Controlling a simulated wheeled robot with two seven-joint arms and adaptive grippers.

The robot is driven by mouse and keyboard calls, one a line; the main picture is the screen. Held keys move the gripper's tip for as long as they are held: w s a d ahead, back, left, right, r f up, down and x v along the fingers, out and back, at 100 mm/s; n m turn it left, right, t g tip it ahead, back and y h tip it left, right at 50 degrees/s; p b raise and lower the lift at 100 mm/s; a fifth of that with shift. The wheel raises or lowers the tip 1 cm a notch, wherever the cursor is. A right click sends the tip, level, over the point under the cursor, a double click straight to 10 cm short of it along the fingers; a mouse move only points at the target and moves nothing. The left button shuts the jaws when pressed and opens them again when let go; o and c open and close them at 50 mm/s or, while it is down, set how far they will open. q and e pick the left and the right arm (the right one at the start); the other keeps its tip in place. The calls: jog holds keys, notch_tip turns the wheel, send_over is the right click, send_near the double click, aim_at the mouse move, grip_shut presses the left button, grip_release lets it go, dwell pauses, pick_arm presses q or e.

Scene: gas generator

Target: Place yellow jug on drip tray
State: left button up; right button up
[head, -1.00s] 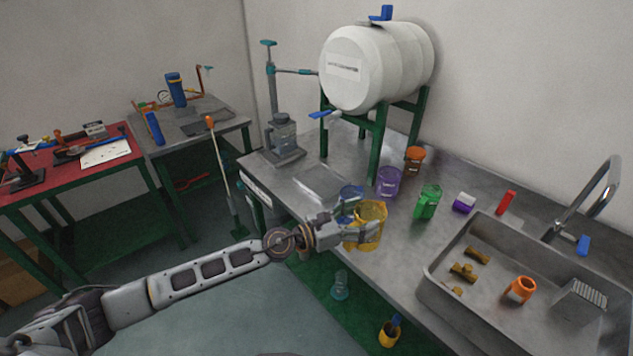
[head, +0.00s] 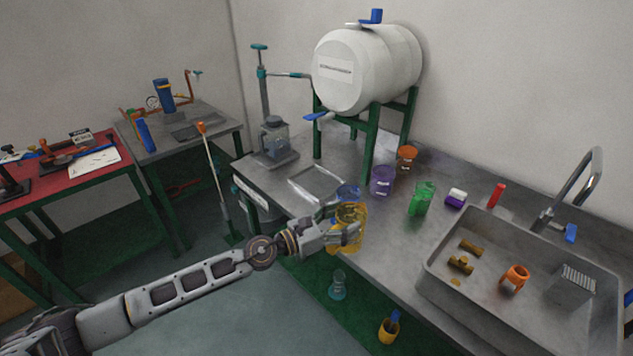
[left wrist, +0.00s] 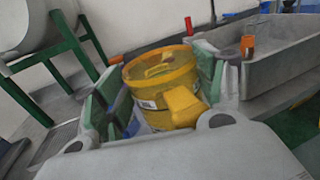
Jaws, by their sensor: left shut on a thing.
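The yellow jug (head: 349,215) is see-through and in the grasp of my left gripper (head: 343,236), near the counter's front edge in the head view. In the left wrist view the jug (left wrist: 160,70) sits between the two fingers, with its yellow handle facing the camera. It looks roughly upright. Whether its base touches the counter cannot be told. The drip tray (head: 316,184) is a flat metal square on the counter, behind and left of the jug, in front of the white barrel's stand. It looks empty. My right gripper is not in view.
A blue beaker (head: 347,191) stands right behind the jug, close to the tray. A purple beaker (head: 382,180) and a green beaker (head: 422,198) stand farther right. The white barrel (head: 365,68) on green legs (head: 374,135) rises behind the tray. A sink (head: 440,262) is at right.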

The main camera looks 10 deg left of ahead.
pick_arm(q)
jog(key=s+a+f+n+t+y, duration=0.1)
jog(key=a+n+t+y, duration=0.1)
jog(key=a, duration=0.7)
jog(key=s+a+f+n+t+y, duration=0.1)
jog(key=a+f+n+t+y, duration=0.1)
jog(key=a, duration=0.8)
jog(key=shift+y, duration=0.6)
jog(key=shift+s+a+f, duration=0.1)
